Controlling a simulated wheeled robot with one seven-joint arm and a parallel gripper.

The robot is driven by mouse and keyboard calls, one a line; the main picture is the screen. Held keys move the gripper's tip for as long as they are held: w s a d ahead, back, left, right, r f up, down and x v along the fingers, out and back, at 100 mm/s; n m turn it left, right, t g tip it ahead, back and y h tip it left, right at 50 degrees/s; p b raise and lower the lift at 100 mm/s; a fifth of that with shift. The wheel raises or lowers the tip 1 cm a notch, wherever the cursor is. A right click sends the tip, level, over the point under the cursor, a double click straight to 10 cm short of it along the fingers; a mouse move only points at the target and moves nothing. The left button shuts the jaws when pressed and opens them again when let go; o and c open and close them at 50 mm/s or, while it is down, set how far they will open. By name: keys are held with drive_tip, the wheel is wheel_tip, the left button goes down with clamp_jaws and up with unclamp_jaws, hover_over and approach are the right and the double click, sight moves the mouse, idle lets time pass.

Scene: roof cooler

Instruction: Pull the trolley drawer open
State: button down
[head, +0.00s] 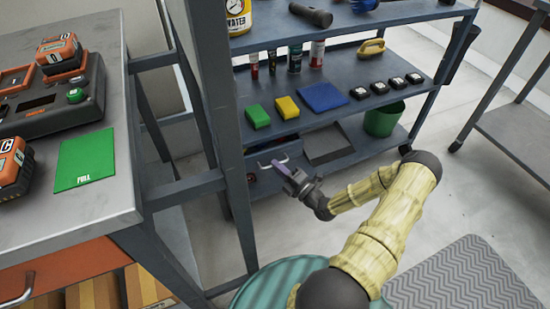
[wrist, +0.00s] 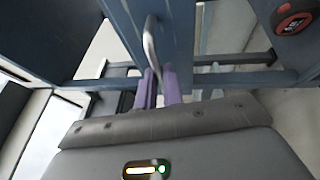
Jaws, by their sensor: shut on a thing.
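The trolley (head: 345,85) is a dark blue-grey shelved unit with wheels, in the upper middle of the head view. A pale metal bar handle (head: 271,162) is low on its left side, by the bottom shelf. It also shows in the wrist view as a silver bar (wrist: 150,45). My gripper (head: 279,167) has purple fingers, which in the wrist view (wrist: 161,88) close around the near end of the handle. The drawer's front is mostly hidden, and I cannot tell how far it stands out.
A workbench (head: 122,205) with a green pad (head: 86,160) and several orange-and-black battery packs stands at left. A trolley post (head: 222,110) rises close left of my gripper. A teal round drum (head: 270,285) and a grey ridged mat (head: 470,280) are in front.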

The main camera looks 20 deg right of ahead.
drive_tip(key=s+p, duration=0.7)
drive_tip(key=s, duration=1)
drive_tip(key=shift+s, duration=0.4)
drive_tip(key=c, duration=1.5)
unclamp_jaws()
drive_tip(key=shift+p, duration=0.3)
drive_tip(key=p+v, duration=0.1)
drive_tip(key=v, duration=1.6)
drive_tip(key=shift+s+p, duration=0.2)
drive_tip(key=shift+p, duration=0.2)
